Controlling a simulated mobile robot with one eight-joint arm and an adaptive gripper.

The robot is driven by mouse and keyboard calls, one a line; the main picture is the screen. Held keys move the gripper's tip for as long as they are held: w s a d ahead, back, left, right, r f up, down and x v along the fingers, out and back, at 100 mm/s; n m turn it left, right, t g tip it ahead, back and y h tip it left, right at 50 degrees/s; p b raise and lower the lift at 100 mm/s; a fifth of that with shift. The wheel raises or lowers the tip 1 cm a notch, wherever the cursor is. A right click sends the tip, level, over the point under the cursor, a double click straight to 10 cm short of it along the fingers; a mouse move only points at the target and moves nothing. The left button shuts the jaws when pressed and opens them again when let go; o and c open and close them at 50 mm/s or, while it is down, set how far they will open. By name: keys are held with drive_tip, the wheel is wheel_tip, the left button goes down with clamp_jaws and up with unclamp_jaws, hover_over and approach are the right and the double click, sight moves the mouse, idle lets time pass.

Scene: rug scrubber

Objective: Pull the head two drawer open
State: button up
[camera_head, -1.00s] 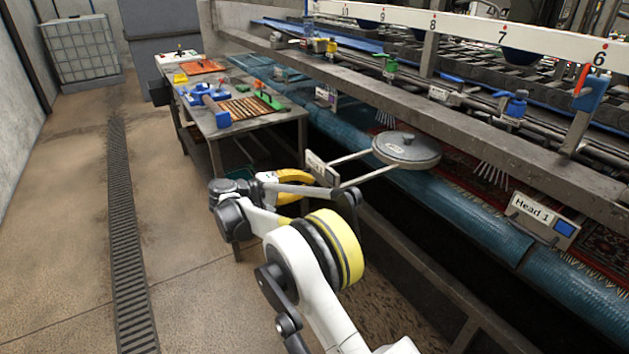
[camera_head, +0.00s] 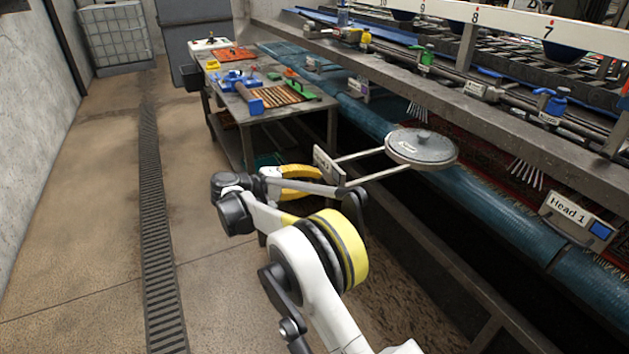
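A drawer stands out from the machine's side on two thin rails. It carries a round grey lidded disc (camera_head: 421,146) and has a small upright front plate (camera_head: 325,165) whose lettering is too small to read. It lies beyond the drawer labelled Head 1, where head two would be. My gripper (camera_head: 318,177), with yellow fingers, is at the front plate, touching it or very close. The fingertips are partly hidden by my own arm link, so their grip on the plate or a handle cannot be made out.
The Head 1 plate (camera_head: 577,219) is flush at the right. A metal table (camera_head: 322,104) with tools stands behind my gripper. A blue roller (camera_head: 497,218) runs along the machine. Open floor (camera_head: 90,230) with a drain grate (camera_head: 162,255) lies to the left.

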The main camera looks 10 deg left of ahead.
drive_tip(key=shift+o, duration=0.8)
drive_tip(key=v, duration=1.2)
